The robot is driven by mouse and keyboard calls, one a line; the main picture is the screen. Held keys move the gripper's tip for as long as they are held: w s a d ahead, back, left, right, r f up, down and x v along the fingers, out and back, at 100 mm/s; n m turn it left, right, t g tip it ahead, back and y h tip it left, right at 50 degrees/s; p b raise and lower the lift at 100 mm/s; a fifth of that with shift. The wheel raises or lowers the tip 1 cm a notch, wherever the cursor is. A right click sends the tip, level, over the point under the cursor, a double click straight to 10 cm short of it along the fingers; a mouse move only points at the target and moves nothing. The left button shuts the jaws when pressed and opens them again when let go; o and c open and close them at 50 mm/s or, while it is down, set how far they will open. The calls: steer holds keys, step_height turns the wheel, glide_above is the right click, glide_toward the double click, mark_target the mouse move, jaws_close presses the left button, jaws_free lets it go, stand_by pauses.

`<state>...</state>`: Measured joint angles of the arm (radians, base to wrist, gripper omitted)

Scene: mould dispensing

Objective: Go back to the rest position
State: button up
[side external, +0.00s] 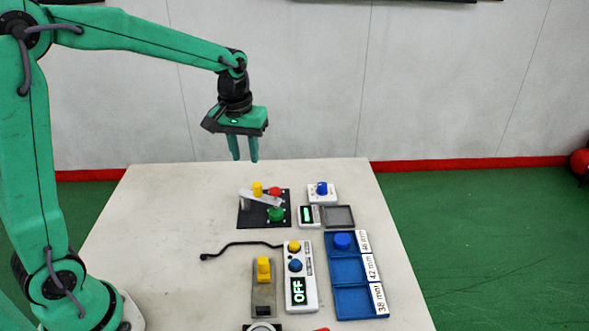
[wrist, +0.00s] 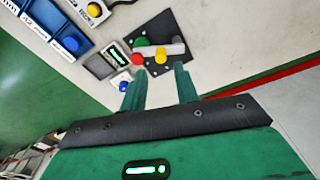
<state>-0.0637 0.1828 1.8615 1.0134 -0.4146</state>
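My gripper (side external: 245,158) hangs in the air above the far part of the table, fingers pointing down. Its two green fingers stand apart with nothing between them. In the wrist view the gripper (wrist: 160,82) also shows an empty gap. Below it lies a black plate (side external: 247,217) with a yellow knob (side external: 257,188), a red knob (side external: 275,191), a green knob (side external: 276,214) and a light grey bar. The gripper is clear of all of these.
A blue tray (side external: 351,274) with size labels holds a blue round piece (side external: 342,241) in its far compartment. A white control box (side external: 299,270) reads OFF. A small white box with a blue knob (side external: 321,190) stands farther back. The table's left side is clear.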

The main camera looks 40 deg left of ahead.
steer(key=s+d+r+m+t, duration=0.1)
steer(key=s+r+m+t, duration=0.1)
steer(key=s, duration=0.8)
steer(key=s+d+r+m+t, duration=0.1)
steer(key=s+r+m+t, duration=0.1)
steer(key=s, duration=0.7)
steer(key=shift+s+d+r+m+t, duration=0.35)
steer(key=shift+r+m, duration=0.35)
steer(key=shift+r, duration=0.25)
